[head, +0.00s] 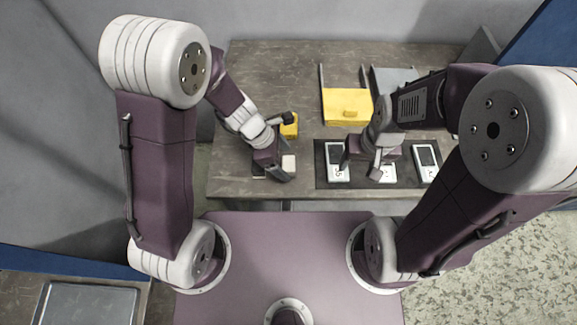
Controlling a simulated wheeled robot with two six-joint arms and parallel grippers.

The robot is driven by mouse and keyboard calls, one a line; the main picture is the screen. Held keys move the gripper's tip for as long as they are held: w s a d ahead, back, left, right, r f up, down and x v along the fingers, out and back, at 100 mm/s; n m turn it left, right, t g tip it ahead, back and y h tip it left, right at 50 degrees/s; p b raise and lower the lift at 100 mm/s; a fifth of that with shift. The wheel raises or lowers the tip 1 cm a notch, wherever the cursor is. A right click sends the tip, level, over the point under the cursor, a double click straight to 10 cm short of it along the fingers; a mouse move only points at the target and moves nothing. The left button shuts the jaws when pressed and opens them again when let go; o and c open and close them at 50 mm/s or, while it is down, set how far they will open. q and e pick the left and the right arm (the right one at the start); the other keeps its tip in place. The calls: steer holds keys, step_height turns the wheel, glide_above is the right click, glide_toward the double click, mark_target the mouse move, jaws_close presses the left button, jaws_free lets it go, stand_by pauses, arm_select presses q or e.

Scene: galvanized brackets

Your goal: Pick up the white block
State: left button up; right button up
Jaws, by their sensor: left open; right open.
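A small white block (289,162) sits on the table near its front edge, left of the dark mat. My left gripper (270,173) is open right beside it, low over the table. The gripper hides part of the block's surroundings, and I cannot tell whether the block is between the fingers or just right of them. My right gripper (360,168) is open, over the dark mat among the white handheld devices. I see nothing held in it.
A yellow block (289,128) stands just behind my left gripper. A yellow bin (347,107) and a grey tray (396,78) are farther back. White devices (337,161) (425,160) lie on the dark mat (323,180). The table's back left (268,70) is clear.

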mark_target(288, 163)
arm_select(q)
steer(key=b+x, duration=0.1)
steer(key=x, duration=0.2)
steer(key=shift+d+f, duration=0.1)
steer(key=shift+d, duration=0.05)
steer(key=shift+w+f, duration=0.15)
steer(key=c, duration=1.5)
step_height(288, 163, up, 5)
steer(key=p, duration=0.3)
steer(key=shift+d, duration=0.1)
steer(key=s+d+r+p, duration=0.1)
steer(key=d+r, duration=0.1)
steer(key=d, duration=0.1)
steer(key=s+d+r+p, duration=0.1)
steer(key=d+r, duration=0.1)
steer(key=d, duration=0.2)
steer(key=s+d+r+p, duration=0.1)
steer(key=d+r+p, duration=0.1)
steer(key=d, duration=0.2)
steer(key=shift+s+r, duration=0.1)
steer(key=shift+r, duration=0.05)
